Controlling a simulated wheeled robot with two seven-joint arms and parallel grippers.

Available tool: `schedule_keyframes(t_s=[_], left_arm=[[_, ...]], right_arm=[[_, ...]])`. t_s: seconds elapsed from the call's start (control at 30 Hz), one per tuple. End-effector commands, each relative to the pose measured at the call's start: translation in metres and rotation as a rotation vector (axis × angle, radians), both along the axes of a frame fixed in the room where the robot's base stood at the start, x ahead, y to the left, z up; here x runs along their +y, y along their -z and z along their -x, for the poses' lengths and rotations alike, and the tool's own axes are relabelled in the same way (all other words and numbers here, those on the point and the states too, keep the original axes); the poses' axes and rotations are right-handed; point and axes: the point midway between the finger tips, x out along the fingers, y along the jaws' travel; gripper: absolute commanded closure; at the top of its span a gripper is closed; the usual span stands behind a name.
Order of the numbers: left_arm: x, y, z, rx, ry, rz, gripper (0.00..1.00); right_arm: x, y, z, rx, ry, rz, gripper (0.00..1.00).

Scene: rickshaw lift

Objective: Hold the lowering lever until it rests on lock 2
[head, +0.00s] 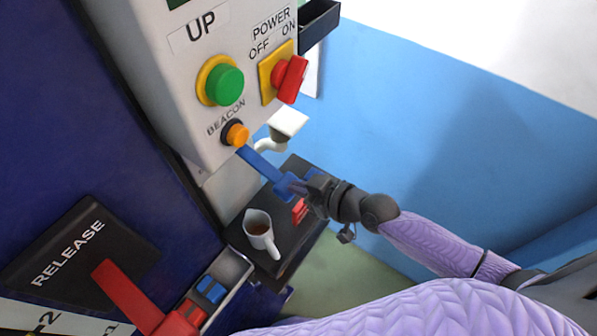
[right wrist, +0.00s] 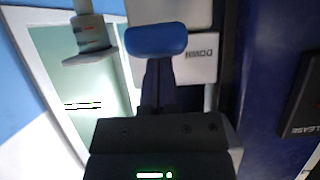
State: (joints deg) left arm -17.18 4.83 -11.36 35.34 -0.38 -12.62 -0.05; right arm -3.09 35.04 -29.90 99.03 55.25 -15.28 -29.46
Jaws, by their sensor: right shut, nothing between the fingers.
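A blue lever (head: 262,170) slants down from beneath the control box to my right gripper (head: 305,188). In the right wrist view a rounded blue end (right wrist: 157,40) shows beside a white DOWN label (right wrist: 200,58). My right gripper is shut with nothing between its fingers. Its dark fingers (right wrist: 157,84) point at the blue end; whether they touch it I cannot tell. A red handle (head: 125,295) crosses the RELEASE plate (head: 68,258) at lower left. A white plate with a cut-off "2" (head: 40,318) lies below. I cannot make out lock 2. My left gripper is not in view.
The control box (head: 190,110) carries a green UP button (head: 225,85), an orange beacon button (head: 237,134) and a red power switch (head: 291,80). A white mug (head: 260,234) of brown liquid stands on a dark shelf (head: 288,262) close to my right gripper.

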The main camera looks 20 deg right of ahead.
Motion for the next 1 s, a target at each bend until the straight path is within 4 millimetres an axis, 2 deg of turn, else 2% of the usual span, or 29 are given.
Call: schedule_keyframes(t_s=[0.4, 0.77, 1.0], left_arm=[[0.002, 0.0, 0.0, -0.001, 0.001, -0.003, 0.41], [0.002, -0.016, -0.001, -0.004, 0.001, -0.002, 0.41], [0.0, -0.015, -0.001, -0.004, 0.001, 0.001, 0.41]], right_arm=[[0.0, 0.0, 0.0, 0.002, -0.001, 0.001, 1.0], [0.0, -0.016, 0.0, 0.001, 0.0, 0.002, 1.0], [0.0, -0.015, 0.0, 0.002, 0.0, 0.001, 1.0]])
